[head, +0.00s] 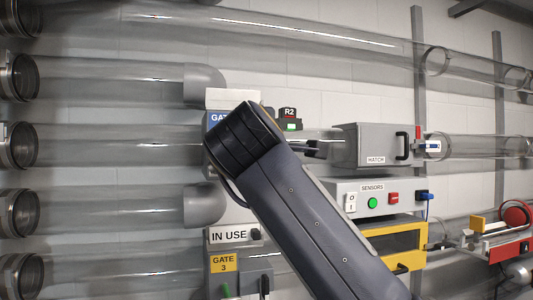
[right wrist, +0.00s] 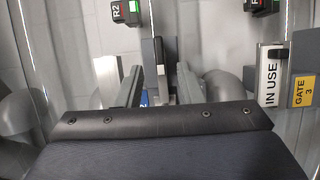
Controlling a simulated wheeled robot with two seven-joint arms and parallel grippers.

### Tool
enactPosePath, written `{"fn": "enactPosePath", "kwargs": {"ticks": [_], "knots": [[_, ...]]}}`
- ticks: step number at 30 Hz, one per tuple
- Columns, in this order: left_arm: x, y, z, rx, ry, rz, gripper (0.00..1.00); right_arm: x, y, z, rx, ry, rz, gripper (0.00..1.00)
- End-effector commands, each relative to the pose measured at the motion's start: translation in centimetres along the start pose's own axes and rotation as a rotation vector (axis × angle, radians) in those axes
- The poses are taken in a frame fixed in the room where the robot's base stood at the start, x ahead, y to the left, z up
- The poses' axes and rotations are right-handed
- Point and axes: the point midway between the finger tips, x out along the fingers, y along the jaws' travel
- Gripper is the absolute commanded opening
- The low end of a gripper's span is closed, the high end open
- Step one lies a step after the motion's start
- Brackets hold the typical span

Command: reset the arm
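My right arm (head: 315,215) comes in from the lower right of the head view and reaches up and left across the middle. Its dark rounded joint (head: 240,140) covers part of the GATE 2 panel, and I cannot make out the right gripper's fingers there. In the right wrist view my right gripper (right wrist: 160,70) shows two fingers with a gap between them. A grey block (right wrist: 148,65) and a blue label (right wrist: 143,97) show in that gap, apparently beyond the fingers. My left gripper is in neither view.
Clear tubes (head: 110,145) line the wall at left. The HATCH box (head: 375,146), SENSORS box (head: 385,197) and a yellow-framed drawer (head: 400,248) stand close to my arm. The IN USE sign (head: 229,236) and GATE 3 panel (head: 223,263) are below its joint. A red device (head: 510,250) sits far right.

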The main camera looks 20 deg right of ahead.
Motion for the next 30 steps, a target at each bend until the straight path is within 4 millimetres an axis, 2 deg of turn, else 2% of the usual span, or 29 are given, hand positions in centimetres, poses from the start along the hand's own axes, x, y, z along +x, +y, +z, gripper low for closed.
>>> {"fn": "enactPosePath", "kwargs": {"ticks": [6,20,23,25,28,30], "knots": [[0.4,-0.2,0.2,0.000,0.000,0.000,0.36,-1.4,0.0,0.0,-0.001,0.000,0.001,0.34],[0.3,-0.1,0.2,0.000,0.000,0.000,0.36,-1.4,0.5,0.4,-0.033,-0.007,0.027,0.34],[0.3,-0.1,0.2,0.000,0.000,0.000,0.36,-2.0,2.7,1.8,-0.202,-0.029,0.156,0.34],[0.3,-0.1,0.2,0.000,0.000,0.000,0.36,-2.9,4.8,2.9,-0.441,-0.070,0.307,0.34],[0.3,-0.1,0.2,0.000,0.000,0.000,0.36,-5.1,6.6,3.8,-0.933,-0.165,0.551,0.34],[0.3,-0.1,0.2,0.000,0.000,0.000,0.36,-6.6,5.7,3.4,-1.333,-0.235,0.699,0.34]]}}
